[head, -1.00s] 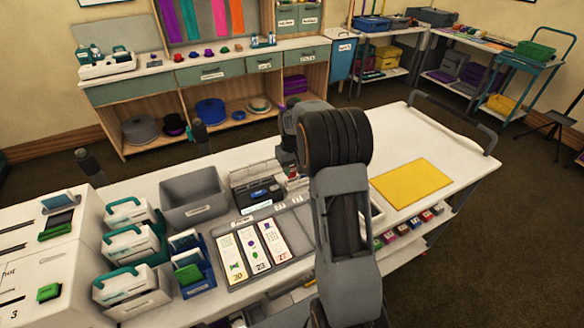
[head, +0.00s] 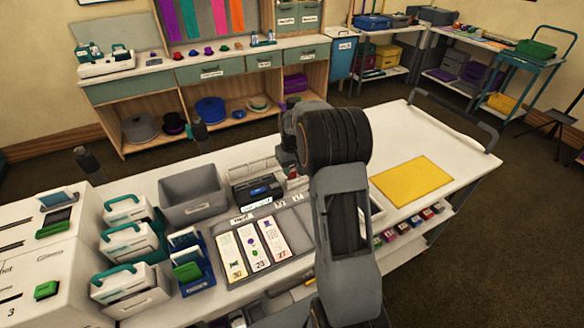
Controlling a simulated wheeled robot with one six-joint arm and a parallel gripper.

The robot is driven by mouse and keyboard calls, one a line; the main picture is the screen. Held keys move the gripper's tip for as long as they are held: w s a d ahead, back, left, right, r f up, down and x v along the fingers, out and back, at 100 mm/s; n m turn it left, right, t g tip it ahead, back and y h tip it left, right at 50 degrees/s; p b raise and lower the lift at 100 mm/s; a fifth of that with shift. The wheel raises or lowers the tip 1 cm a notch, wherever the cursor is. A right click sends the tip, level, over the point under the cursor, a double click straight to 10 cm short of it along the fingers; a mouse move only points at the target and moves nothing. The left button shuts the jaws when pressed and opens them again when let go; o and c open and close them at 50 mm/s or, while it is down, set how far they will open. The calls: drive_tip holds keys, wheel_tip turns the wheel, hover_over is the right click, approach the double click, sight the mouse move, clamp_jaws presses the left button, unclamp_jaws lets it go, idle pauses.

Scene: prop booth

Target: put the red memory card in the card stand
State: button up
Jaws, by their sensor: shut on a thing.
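My gripper (head: 289,160) is mostly hidden behind my own arm, over the back middle of the white table. I cannot make out the red memory card with certainty. A blue stand (head: 207,270) stands left of the middle of the table. It looks like the card stand and holds a blue-and-white card (head: 184,238) and a green card (head: 187,272). My gripper is apart from it, to the right and farther back.
White cases with teal handles (head: 128,240) stand left of the stand. A grey bin (head: 220,202) and a dark box (head: 257,190) are behind. A grey tray (head: 234,219) with three long cards lies right of the stand. A yellow mat (head: 412,181) lies right, with bare tabletop around it.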

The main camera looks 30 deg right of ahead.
drive_tip(key=shift+f+b, duration=0.45)
drive_tip(key=shift+f, duration=0.4)
drive_tip(key=shift+f, duration=0.1)
drive_tip(key=o, duration=0.7)
wheel_tip(320, 180, up, 14)
drive_tip(key=shift+f, duration=0.1)
idle(0.3)
idle(0.8)
